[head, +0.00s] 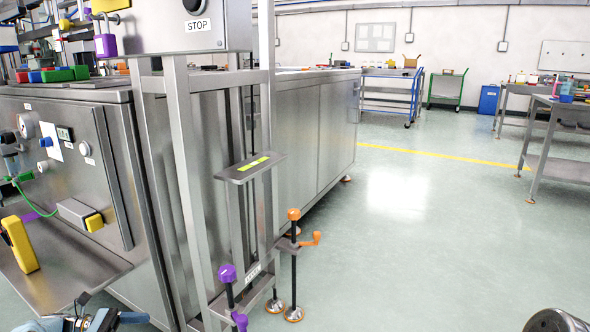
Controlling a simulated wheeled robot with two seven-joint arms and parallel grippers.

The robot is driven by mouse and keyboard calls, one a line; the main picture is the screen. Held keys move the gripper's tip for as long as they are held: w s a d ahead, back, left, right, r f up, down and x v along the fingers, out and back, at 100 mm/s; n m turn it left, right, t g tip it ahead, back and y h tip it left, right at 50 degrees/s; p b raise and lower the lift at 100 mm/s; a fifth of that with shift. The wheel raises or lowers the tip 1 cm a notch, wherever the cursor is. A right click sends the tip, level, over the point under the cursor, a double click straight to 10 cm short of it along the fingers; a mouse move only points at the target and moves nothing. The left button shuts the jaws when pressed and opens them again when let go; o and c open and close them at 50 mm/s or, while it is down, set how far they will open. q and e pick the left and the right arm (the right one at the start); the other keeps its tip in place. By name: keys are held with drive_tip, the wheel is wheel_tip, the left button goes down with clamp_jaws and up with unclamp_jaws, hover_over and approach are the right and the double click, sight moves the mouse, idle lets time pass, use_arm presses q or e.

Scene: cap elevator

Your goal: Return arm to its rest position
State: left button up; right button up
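My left gripper (92,320) shows only in part at the bottom left edge, with blue and metal parts. It is below the steel shelf, and its fingers are too cut off to tell whether they are open. A rounded metal part at the bottom right corner looks like a piece of my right arm; my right gripper is out of view. The elevator frame (182,130) stands in the middle left, with a small flat platform (232,174) bearing a yellow-green strip. A purple-knobbed post (228,290) and an orange-knobbed post (294,265) stand at its foot.
A steel cabinet (305,130) runs behind the frame. At left, a panel with gauges and a shelf (75,270) holding a yellow device (20,245) juts out. A STOP box (180,28) is above. The floor (430,240) at right is clear; benches stand farther back.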

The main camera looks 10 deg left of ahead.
use_arm(q)
drive_tip(key=s+d+f+m+g+y+p, duration=0.1)
drive_tip(key=d+f+m+g+y+p, duration=0.1)
drive_tip(key=d+f, duration=0.45)
drive_tip(key=d+f+m+g+y+p, duration=0.2)
drive_tip(key=d+f+y, duration=0.1)
drive_tip(key=d, duration=0.7)
drive_tip(key=s+d+f+m+g+y+p, duration=0.1)
drive_tip(key=d+f+g+y+p, duration=0.1)
drive_tip(key=d+f, duration=0.45)
drive_tip(key=s+d+r+m+y+p, duration=0.2)
drive_tip(key=s+d+m, duration=0.5)
drive_tip(key=d, duration=0.1)
drive_tip(key=s+d+r+m+t+y+p, duration=0.1)
drive_tip(key=s+d+r+m+y+p, duration=0.1)
drive_tip(key=s+d+m, duration=0.5)
drive_tip(key=shift+s+d+r+m+y+p, duration=0.3)
drive_tip(key=shift+s+d+m+y+p, duration=0.15)
drive_tip(key=shift+y, duration=0.35)
